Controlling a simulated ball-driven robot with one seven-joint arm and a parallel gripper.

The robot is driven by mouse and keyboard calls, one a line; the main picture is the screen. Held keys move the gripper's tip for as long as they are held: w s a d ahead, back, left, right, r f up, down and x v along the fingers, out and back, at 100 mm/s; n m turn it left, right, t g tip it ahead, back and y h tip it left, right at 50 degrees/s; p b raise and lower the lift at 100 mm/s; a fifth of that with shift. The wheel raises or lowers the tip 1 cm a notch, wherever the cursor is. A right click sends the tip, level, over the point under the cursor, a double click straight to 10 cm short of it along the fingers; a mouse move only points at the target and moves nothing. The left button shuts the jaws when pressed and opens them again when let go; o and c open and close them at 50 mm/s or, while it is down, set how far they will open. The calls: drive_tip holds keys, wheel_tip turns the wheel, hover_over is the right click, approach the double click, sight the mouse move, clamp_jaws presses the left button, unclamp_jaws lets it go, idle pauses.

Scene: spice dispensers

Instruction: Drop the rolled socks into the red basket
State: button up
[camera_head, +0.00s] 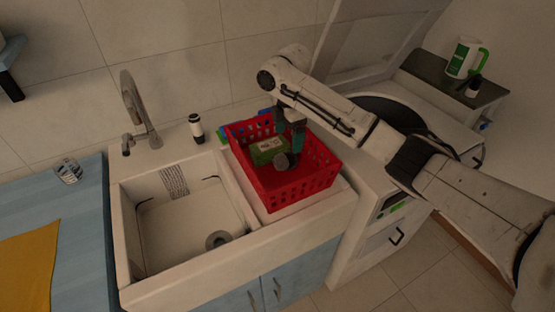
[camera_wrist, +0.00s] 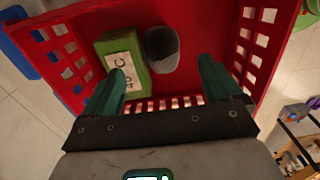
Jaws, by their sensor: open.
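The red basket (camera_head: 284,189) stands on the counter to the right of the sink, and it fills much of the wrist view (camera_wrist: 190,17). The rolled socks (camera_head: 283,161) are a dark grey bundle inside the basket, next to a green box. In the wrist view the socks (camera_wrist: 161,50) lie beyond my fingertips and apart from them. My gripper (camera_head: 290,122) is above the basket and points down into it. Its two green fingers (camera_wrist: 162,72) are spread wide, with nothing between them.
The green box (camera_wrist: 121,63) with a white label lies in the basket beside the socks. A sink (camera_head: 190,220) is to the left. A dark-banded white bottle (camera_head: 196,129) stands behind it. A blue object (camera_head: 233,131) is behind the basket. A washing machine is to the right.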

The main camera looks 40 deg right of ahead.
wheel_tip(320, 180, up, 11)
idle(0.7)
drive_tip(key=shift+f, duration=0.2)
idle(0.4)
